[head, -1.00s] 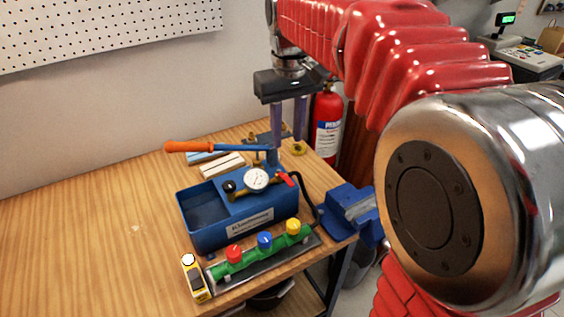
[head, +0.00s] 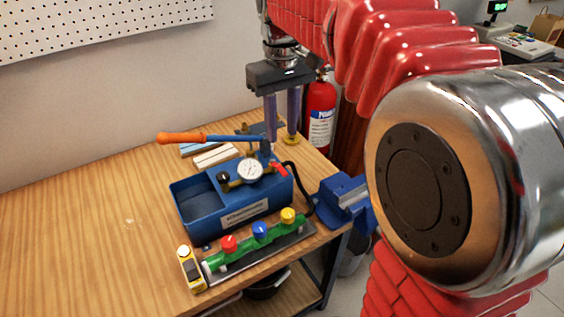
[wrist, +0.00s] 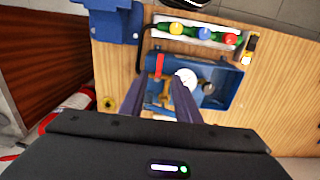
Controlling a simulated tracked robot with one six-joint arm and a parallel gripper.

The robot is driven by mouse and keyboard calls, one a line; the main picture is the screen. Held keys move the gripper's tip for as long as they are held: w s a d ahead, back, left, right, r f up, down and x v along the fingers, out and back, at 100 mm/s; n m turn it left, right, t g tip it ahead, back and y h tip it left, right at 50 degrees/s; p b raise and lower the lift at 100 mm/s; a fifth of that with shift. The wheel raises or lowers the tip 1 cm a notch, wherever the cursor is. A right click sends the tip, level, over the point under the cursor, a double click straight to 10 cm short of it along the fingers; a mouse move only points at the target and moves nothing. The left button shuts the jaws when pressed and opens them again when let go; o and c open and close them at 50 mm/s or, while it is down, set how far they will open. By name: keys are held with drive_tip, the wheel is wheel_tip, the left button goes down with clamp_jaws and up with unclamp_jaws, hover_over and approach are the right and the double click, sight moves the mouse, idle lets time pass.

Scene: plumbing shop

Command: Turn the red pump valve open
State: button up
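The blue test pump (head: 235,213) stands on the wooden bench with a round white gauge (head: 250,170) and an orange-handled lever (head: 180,138). Its red valve lever (head: 279,168) sits just right of the gauge; it also shows in the wrist view (wrist: 159,65), left of the gauge. My gripper (head: 281,138) points down above the back right end of the pump. Its two fingers are apart with nothing between them. In the wrist view my gripper (wrist: 157,84) reaches up from the bottom, its fingertips near the red lever. I see no contact with the lever.
A green manifold (head: 247,249) with red, blue and yellow knobs lies in front of the pump, beside a yellow device (head: 190,268). A blue vise (head: 343,195) is at the right edge. A fire extinguisher (head: 319,113) stands behind. The bench's left side is clear.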

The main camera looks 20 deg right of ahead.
sight(282, 170)
wheel_tip(282, 170, down, 11)
idle(0.5)
drive_tip(key=shift+c, duration=0.6)
clamp_jaws()
